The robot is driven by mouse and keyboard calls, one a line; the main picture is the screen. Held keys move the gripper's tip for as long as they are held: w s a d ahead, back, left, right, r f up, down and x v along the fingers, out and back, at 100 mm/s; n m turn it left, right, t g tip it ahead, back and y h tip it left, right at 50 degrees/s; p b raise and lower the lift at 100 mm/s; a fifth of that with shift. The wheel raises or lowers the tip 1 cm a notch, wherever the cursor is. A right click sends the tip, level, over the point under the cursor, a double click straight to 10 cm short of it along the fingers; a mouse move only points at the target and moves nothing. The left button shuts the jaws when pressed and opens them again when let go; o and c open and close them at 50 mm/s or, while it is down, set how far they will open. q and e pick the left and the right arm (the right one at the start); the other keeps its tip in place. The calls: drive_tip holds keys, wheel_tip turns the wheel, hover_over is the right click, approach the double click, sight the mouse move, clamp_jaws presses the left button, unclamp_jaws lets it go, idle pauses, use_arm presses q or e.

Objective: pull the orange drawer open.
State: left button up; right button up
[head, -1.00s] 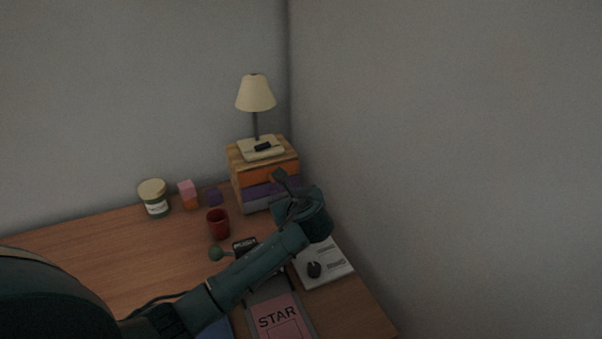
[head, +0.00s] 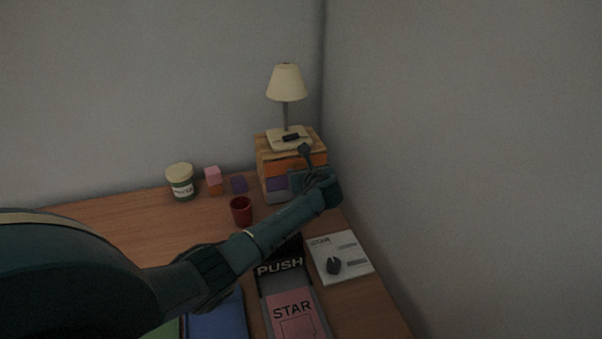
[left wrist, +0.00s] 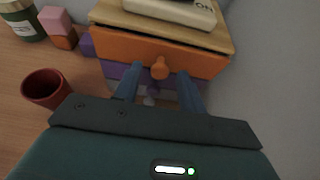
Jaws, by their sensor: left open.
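The orange drawer (left wrist: 190,58) is the top drawer of a small wooden drawer box at the back of the desk. It looks shut, with a round orange knob (left wrist: 160,68) at its middle. It also shows in the head view (head: 284,167), partly hidden by my gripper. My left gripper (head: 306,152) is in front of the box. In the left wrist view its two fingers (left wrist: 158,88) are apart, just short of the knob and on either side of it, with nothing held. My right gripper is in neither view.
A purple drawer (left wrist: 115,72) is below the orange one. A red cup (head: 241,211), a jar (head: 181,183) and stacked blocks (head: 213,179) are left. Books (head: 340,255) lie in front; a wall is right.

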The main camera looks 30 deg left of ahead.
use_arm(q)
drive_tip(key=shift+w+a+f, duration=0.2)
drive_tip(key=shift+w+a, duration=0.1)
drive_tip(key=shift+a, duration=0.1)
drive_tip(key=shift+c, duration=0.4)
clamp_jaws()
